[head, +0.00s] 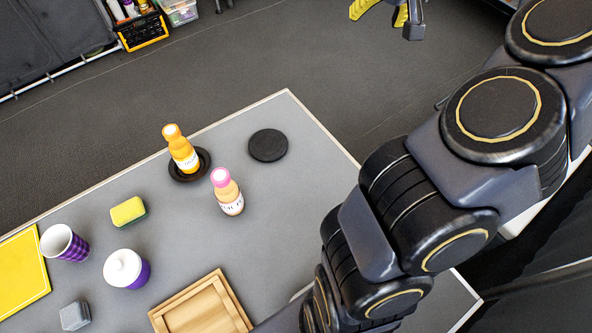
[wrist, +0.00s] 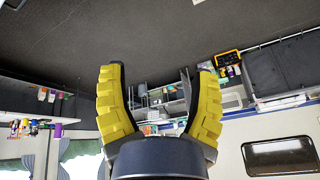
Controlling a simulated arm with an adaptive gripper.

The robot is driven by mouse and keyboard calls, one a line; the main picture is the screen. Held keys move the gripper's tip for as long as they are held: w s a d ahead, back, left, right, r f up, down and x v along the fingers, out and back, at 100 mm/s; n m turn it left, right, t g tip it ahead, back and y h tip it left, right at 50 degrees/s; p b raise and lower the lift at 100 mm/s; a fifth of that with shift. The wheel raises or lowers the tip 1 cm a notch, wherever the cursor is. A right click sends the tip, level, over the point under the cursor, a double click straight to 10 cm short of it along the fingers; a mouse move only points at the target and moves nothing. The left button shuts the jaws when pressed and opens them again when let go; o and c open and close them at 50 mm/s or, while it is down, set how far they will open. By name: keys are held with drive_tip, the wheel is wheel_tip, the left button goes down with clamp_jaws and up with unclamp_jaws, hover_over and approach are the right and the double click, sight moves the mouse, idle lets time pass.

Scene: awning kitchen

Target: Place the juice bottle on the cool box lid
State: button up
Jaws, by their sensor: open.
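Two bottles with orange contents stand upright in the head view. The one with an orange cap (head: 181,150) stands on a black round disc (head: 205,168). The one with a pink cap (head: 228,192) stands on the grey tabletop (head: 300,210), just right of it. I cannot tell which is the juice bottle. I cannot make out a cool box lid in either view. My gripper (head: 378,14) shows partly at the top edge, beyond the table and far from both bottles. In the wrist view my gripper (wrist: 158,72) is open, with nothing between its yellow fingers.
A second black disc (head: 268,145) lies bare.

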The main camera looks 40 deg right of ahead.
drive_tip(key=s+a+r+n+g+y, duration=0.1)
drive_tip(key=a+n, duration=0.1)
drive_tip(key=a, duration=0.6)
drive_tip(key=s+a+r+n, duration=0.1)
drive_tip(key=a+n, duration=0.1)
drive_tip(key=a, duration=0.7)
drive_tip(key=s+a+r+n+g+y, duration=0.1)
drive_tip(key=a+r+n, duration=0.1)
drive_tip(key=a, duration=0.6)
drive_tip(key=s+a+f+g, duration=0.2)
drive_tip(key=s+a+f, duration=0.1)
drive_tip(key=s, duration=0.6)
drive_tip(key=s+a+f+n+g, duration=0.1)
drive_tip(key=s+a+f+g, duration=0.1)
drive_tip(key=s+a, duration=0.4)
drive_tip(key=s+f, duration=0.1)
drive_tip(key=s, duration=0.3)
drive_tip(key=shift+s+f+g+h, duration=0.25)
drive_tip(key=shift+f+g+h, duration=0.05)
drive_tip(key=shift+f+g, duration=0.1)
